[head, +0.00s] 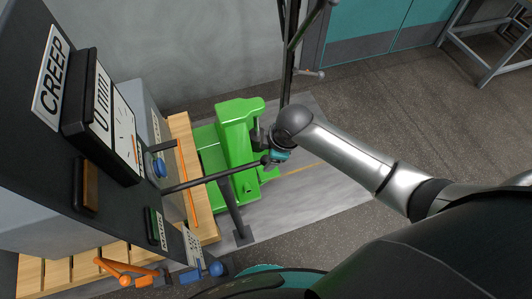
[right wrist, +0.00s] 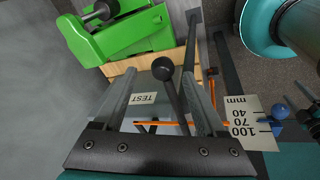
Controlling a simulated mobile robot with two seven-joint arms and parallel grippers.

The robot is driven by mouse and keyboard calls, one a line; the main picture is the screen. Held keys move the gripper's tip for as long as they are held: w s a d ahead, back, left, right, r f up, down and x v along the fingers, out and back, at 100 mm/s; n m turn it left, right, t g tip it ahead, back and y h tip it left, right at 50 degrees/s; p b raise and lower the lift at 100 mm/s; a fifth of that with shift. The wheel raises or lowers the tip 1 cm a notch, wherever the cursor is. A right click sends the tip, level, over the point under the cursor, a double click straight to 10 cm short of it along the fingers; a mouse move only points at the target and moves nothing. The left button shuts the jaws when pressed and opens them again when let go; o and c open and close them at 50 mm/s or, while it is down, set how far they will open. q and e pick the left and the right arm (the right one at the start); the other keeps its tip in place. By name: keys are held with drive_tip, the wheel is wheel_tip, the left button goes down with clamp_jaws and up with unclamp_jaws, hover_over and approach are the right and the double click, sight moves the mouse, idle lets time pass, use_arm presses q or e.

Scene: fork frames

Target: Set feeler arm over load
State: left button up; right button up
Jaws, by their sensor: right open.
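A dark lever with a round black knob reaches from the grey panel toward my right gripper (head: 277,155) in the head view. In the right wrist view the black knob (right wrist: 163,69) shows between the two fingers of that gripper, which are apart. I cannot tell whether they touch the lever. A thin orange bar (head: 187,182) lies over the wooden planks; an orange bar (right wrist: 178,123) also crosses behind the fingers in the wrist view. I cannot tell which part is the feeler arm, nor which is the load. My left gripper is not in view.
A green machine (head: 240,127) stands beside the planks (head: 207,208). The dark panel (head: 115,215) carries a CREEP sign and a dial (head: 118,120). A mm scale (right wrist: 240,118) shows at right.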

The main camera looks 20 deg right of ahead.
wheel_tip(320, 180, up, 12)
drive_tip(key=s+n+h+p, duration=0.1)
drive_tip(key=s+n, duration=0.1)
drive_tip(key=n, duration=0.5)
drive_tip(key=shift+g, duration=0.4)
drive_tip(key=f+b, duration=0.1)
drive_tip(key=f, duration=0.4)
drive_tip(key=w+f+b, duration=0.1)
drive_tip(key=f, duration=0.3)
drive_tip(key=w+f+b, duration=0.1)
drive_tip(key=f+b, duration=0.1)
drive_tip(key=f, duration=0.3)
drive_tip(key=shift+w+a+f, duration=0.2)
drive_tip(key=shift+a+f, duration=0.1)
drive_tip(key=shift+f, duration=0.05)
drive_tip(key=shift+c, duration=0.3)
clamp_jaws()
